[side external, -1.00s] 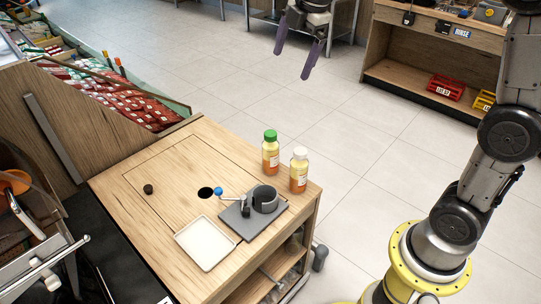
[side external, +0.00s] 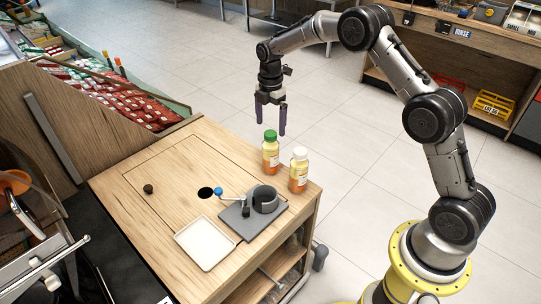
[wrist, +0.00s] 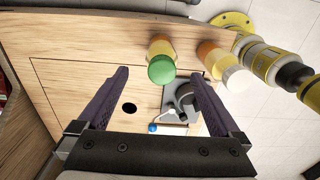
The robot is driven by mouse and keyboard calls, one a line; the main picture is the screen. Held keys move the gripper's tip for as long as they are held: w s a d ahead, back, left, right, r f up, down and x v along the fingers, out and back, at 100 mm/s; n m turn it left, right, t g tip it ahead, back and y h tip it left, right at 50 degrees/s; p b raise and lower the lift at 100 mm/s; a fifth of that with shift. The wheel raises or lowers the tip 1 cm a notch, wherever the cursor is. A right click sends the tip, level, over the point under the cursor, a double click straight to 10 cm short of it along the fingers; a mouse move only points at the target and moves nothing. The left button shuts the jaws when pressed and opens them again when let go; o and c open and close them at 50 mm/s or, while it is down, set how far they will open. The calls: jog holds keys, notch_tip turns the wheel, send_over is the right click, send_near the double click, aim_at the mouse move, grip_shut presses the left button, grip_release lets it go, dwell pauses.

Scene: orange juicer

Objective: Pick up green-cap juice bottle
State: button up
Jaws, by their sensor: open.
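The green-cap juice bottle (side external: 270,153) stands upright near the back corner of the wooden counter, with orange juice and a pale label. In the wrist view the green-cap bottle (wrist: 161,66) shows ahead of and between the fingers, its cap toward the camera. My gripper (side external: 271,130) points down just above and behind the green cap in the side view, apparently not touching it. In the wrist view my gripper (wrist: 163,85) has its two dark purple fingers spread, with nothing held between them.
A white-cap juice bottle (side external: 299,170) stands close to the right of the green-cap one. A grey juicer (side external: 262,202) with a blue-knobbed lever sits in front of them. A white tray (side external: 205,243), a round hole and a small dark knob (side external: 148,189) are on the counter (side external: 160,225).

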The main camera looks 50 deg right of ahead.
aim_at(270, 143)
jog(key=f, duration=0.8)
jog(key=shift+s+a, duration=0.15)
jog(key=shift+a, duration=0.05)
jog(key=shift+c, duration=0.3)
jog(key=shift+r, duration=0.1)
grip_shut()
